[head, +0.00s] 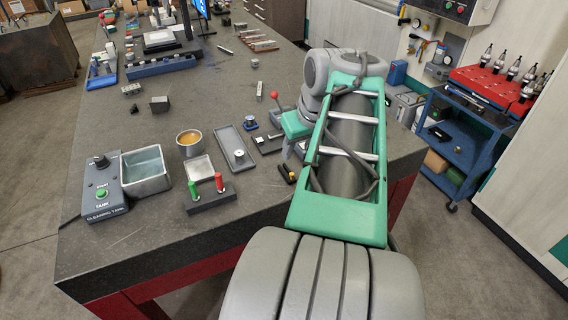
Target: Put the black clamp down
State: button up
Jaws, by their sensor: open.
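My arm reaches over the right side of the dark bench, and its wrist bends down near the bench's right edge. My gripper (288,152) shows only in part below the green wrist piece; it is open, and its fingertips are mostly hidden by my arm. A small black piece with a yellow part (287,174) lies on the bench just below it, and it may be the black clamp. I cannot tell whether the fingers touch it.
A grey tray (226,136), a brown-filled cup (189,138), a cleaning tank (147,188) and a block with green and red handles (209,203) stand left of my gripper. A red-knobbed lever (275,96) stands close behind.

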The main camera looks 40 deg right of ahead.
jog(key=w+a+f, duration=0.1)
jog(key=a+f, duration=0.1)
jog(key=a, duration=0.3)
jog(key=w+a+f+n, duration=0.1)
jog(key=a+f, duration=0.1)
jog(key=a, duration=0.4)
jog(key=w+a+f+n+y, duration=0.1)
jog(key=a+f, duration=0.1)
jog(key=a, duration=0.3)
jog(key=shift+w+a, duration=0.3)
jog(key=s+a+f+n, duration=0.1)
jog(key=s+a+f, duration=0.2)
jog(key=a, duration=0.6)
notch_tip(320, 180, down, 2)
jog(key=shift+s+f+g, duration=0.1)
jog(key=shift+s+g, duration=0.25)
jog(key=shift+g, duration=0.05)
jog(key=shift+a, duration=0.1)
